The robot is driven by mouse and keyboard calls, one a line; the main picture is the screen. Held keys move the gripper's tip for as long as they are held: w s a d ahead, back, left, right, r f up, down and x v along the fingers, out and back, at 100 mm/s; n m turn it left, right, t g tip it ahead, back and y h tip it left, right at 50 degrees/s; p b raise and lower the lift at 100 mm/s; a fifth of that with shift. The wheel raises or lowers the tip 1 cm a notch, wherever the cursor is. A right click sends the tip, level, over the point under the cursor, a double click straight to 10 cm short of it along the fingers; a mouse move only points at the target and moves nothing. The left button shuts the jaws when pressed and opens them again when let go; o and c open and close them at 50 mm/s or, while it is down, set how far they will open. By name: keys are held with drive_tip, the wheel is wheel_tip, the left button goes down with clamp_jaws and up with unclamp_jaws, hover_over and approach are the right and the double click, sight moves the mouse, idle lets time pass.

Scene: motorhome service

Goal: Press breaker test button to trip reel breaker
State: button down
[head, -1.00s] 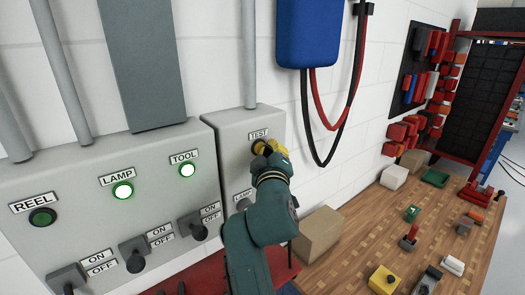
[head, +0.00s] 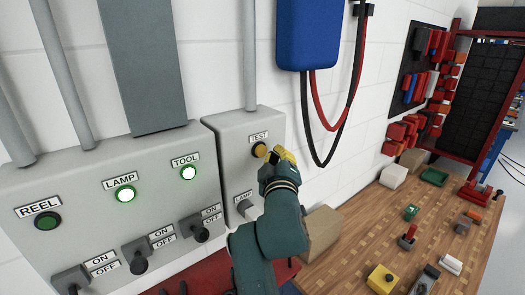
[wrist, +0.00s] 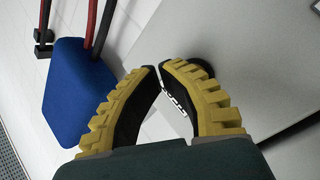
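The yellow TEST button (head: 260,149) is on the right-hand grey box, under its TEST label (head: 259,137). My gripper (head: 277,155), with yellow fingers, is just right of the button and looks apart from it, though the gap is small. In the wrist view my fingers (wrist: 161,72) come together at the tips with nothing held, and the label shows partly between them. The button is hidden there. The REEL lamp (head: 47,221) is dull green and looks unlit.
Several ON/OFF switches (head: 139,262) stick out from the left box. A blue unit (head: 309,34) with red and black cables hangs on the wall above right. A wooden bench (head: 350,250) with small parts and a cardboard box (head: 322,232) is at the right.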

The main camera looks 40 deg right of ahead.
drive_tip(key=s+p, duration=0.1)
drive_tip(key=s, duration=0.3)
drive_tip(key=shift+s+p, duration=0.15)
drive_tip(key=shift+p, duration=0.25)
drive_tip(key=shift+a, duration=0.1)
idle(0.3)
drive_tip(key=a+r+n+t+y+p, duration=0.1)
drive_tip(key=a+r+t+y, duration=0.1)
drive_tip(key=a, duration=0.7)
drive_tip(key=a+r+n+t+y+p, duration=0.1)
drive_tip(key=a+r+t+y, duration=0.15)
drive_tip(key=a, duration=0.75)
drive_tip(key=s+a+r+m+t+y, duration=0.1)
drive_tip(key=s+a+r+m+y, duration=0.1)
drive_tip(key=s+a+r+y, duration=0.1)
drive_tip(key=s+a+r+m+t+y+p, duration=0.1)
drive_tip(key=s+a+r+m+t+y, duration=0.1)
drive_tip(key=s+a, duration=0.6)
wheel_tip(320, 180, up, 3)
drive_tip(key=shift+s+a+f+m+y, duration=0.1)
drive_tip(key=shift+s+a+m+y, duration=0.25)
drive_tip(key=shift+s+y, duration=0.65)
